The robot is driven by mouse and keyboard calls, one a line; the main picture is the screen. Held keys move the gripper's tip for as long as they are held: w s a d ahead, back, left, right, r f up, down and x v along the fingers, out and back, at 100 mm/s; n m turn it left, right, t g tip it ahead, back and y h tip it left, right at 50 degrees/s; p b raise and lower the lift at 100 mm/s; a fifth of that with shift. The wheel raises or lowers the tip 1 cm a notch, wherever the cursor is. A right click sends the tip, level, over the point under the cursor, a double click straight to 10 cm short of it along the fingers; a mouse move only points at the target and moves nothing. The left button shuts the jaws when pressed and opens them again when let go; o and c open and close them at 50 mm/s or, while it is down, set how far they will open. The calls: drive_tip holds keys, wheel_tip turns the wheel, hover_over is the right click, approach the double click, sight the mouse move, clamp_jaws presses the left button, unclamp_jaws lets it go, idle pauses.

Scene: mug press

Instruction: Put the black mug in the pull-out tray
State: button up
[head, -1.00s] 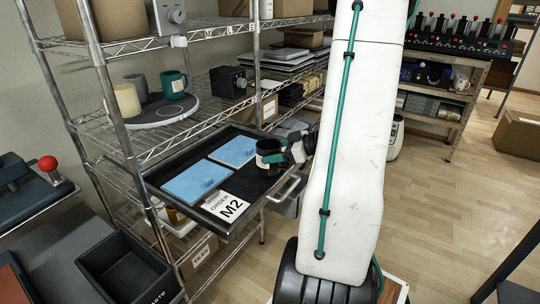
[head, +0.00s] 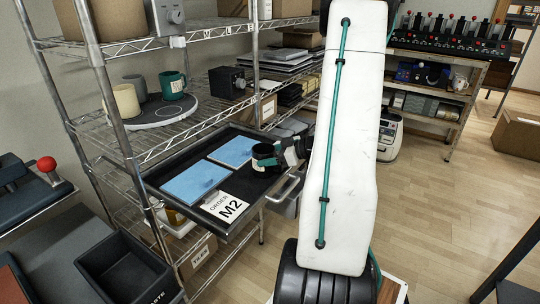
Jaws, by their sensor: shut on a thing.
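The black mug (head: 264,157) is over the right part of the pull-out tray (head: 262,194). It looks upright, and I cannot tell whether its base touches the tray. My gripper (head: 281,156) reaches in from the right and is shut on the mug; its fingers hide part of the mug's side. The tray is dark, pulled out from the wire rack, with a metal handle at its front right. Two blue pads (head: 192,183) and a white card reading "ORDER M2" (head: 228,207) lie in it.
A round grey stand (head: 160,112) with a teal mug (head: 173,85), a cream mug (head: 126,100) and a grey mug is on the rack shelf behind the tray. A rack post (head: 125,140) rises left of the tray. A black bin (head: 125,270) stands at lower left.

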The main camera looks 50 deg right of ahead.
drive_tip(key=o, duration=1.2)
drive_tip(key=shift+r, duration=0.15)
drive_tip(key=v, duration=1.2)
drive_tip(key=w+r+g+h, duration=0.1)
drive_tip(key=w+r+h, duration=0.55)
drive_tip(key=w, duration=0.55)
drive_tip(key=w+a+r+m+g+h, duration=0.25)
drive_tip(key=a+r+h, duration=0.25)
drive_tip(key=a+r, duration=0.3)
drive_tip(key=s+a+g+y, duration=0.2)
drive_tip(key=s+a, duration=0.5)
drive_tip(key=a, duration=0.3)
drive_tip(key=s+a+f+m+g+y, duration=0.1)
drive_tip(key=s+a+g+y, duration=0.1)
drive_tip(key=s+a, duration=0.5)
drive_tip(key=s+a+g+y, duration=0.3)
drive_tip(key=s+a, duration=0.5)
drive_tip(key=a, duration=0.6)
drive_tip(key=shift+f+g, duration=0.4)
drive_tip(key=shift+g, duration=0.05)
